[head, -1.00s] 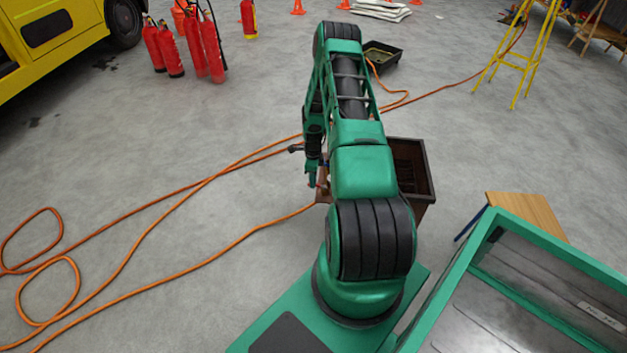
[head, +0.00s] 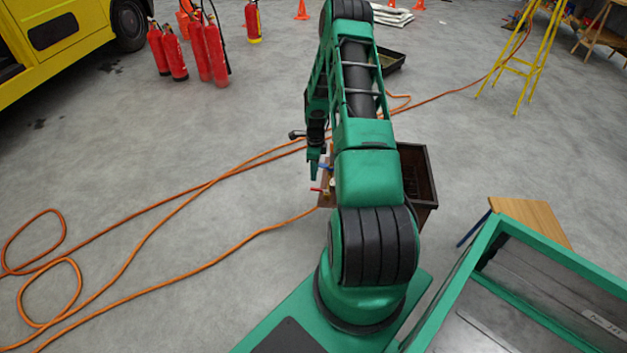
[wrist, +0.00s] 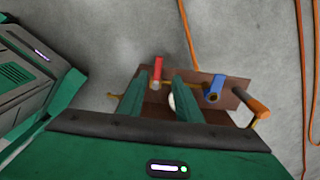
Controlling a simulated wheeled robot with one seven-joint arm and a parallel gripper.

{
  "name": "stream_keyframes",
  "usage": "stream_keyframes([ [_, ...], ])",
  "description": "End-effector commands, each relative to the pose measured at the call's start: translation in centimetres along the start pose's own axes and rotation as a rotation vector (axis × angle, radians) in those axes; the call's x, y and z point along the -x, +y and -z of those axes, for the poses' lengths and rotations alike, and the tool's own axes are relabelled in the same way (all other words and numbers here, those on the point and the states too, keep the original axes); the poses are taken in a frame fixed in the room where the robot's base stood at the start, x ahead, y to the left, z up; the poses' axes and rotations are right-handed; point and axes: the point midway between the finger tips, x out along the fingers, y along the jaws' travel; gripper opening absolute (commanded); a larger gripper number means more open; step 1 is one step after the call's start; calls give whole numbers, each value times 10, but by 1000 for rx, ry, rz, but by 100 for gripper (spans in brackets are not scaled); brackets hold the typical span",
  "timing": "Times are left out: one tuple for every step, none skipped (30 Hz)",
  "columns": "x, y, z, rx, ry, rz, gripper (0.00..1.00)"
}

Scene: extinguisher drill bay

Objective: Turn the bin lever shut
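A dark brown open bin (head: 428,190) stands beyond my arm's base, partly hidden by the arm. A brown board (wrist: 150,108) carries a red lever (wrist: 157,68) and a blue lever (wrist: 214,88) on brass fittings. In the head view, the red lever (head: 316,190) and the blue lever (head: 326,168) show small at the bin's left side. My gripper (wrist: 160,78) is open, with its two green fingers apart. In the wrist view the red lever appears between the fingertips; contact cannot be told. A pale round part shows between the fingers, partly covered.
An orange hose (head: 205,185) runs across the floor left of the bin. A wooden-topped table (head: 535,222) stands at right. Red extinguishers (head: 215,55) and a yellow vehicle (head: 60,40) are at the back left. A yellow stepladder (head: 530,60) is at back right.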

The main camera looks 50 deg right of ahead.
Motion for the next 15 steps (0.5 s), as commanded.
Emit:
stream_keyframes([
  [8, -1, 0, 0, -1, 2, 31],
  [12, -1, 0, 0, -1, 2, 31],
  [16, -1, -1, 0, -1, 2, 31],
  [19, -1, -1, 0, -1, 2, 31],
  [21, -1, -1, 0, -1, 1, 31],
  [23, -1, -1, 0, -1, 1, 31],
  [24, -1, -1, 0, -1, 0, 31],
  [25, 0, -1, 0, -1, 0, 31],
  [26, 0, -1, 0, -1, 0, 31],
  [26, 0, -1, 0, -1, 0, 31],
  [26, 0, -1, 0, -1, 0, 31],
  [26, 0, -1, 0, -1, 0, 31],
  [26, 0, -1, 0, -1, 0, 31],
  [26, 0, -1, 0, -1, 0, 31],
  [26, 0, -1, 0, -1, 0, 31],
])
